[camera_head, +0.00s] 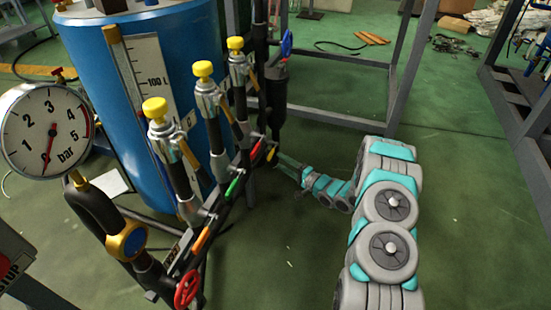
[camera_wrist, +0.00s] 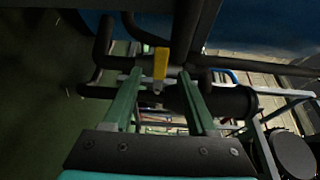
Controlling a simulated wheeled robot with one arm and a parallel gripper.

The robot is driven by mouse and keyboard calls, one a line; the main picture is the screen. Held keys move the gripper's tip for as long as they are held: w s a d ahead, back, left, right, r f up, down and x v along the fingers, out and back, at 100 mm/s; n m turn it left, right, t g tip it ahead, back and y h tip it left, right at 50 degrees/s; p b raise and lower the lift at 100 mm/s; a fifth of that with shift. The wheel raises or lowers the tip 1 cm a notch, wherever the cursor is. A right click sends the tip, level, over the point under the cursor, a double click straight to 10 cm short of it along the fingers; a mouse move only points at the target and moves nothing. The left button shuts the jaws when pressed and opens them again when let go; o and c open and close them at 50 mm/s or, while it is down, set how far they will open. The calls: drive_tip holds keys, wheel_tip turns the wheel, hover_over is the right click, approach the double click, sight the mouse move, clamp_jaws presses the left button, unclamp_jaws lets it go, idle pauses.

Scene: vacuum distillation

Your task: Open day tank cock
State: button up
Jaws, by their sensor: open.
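A blue tank (camera_head: 185,70) with a 100 L scale stands behind a dark pipe manifold. Small cock levers sit along the manifold: an orange one (camera_head: 200,240), a green one (camera_head: 233,187) and a yellow one (camera_head: 271,153) at the far end. No readable label shows which is the day tank cock. My gripper (camera_head: 281,159) is at the manifold's far end, close to the yellow lever. In the wrist view my gripper (camera_wrist: 160,74) is open, its green fingers either side of the yellow lever (camera_wrist: 160,63). Whether they touch it is unclear.
Yellow-capped valves (camera_head: 204,70) rise above the manifold. A pressure gauge (camera_head: 46,130) and red handwheel (camera_head: 187,288) are at the left front. A grey frame (camera_head: 405,65) stands behind my arm. Open green floor lies right of my arm.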

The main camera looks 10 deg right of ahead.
sight(273, 151)
drive_tip(key=shift+x, duration=2.15)
clamp_jaws()
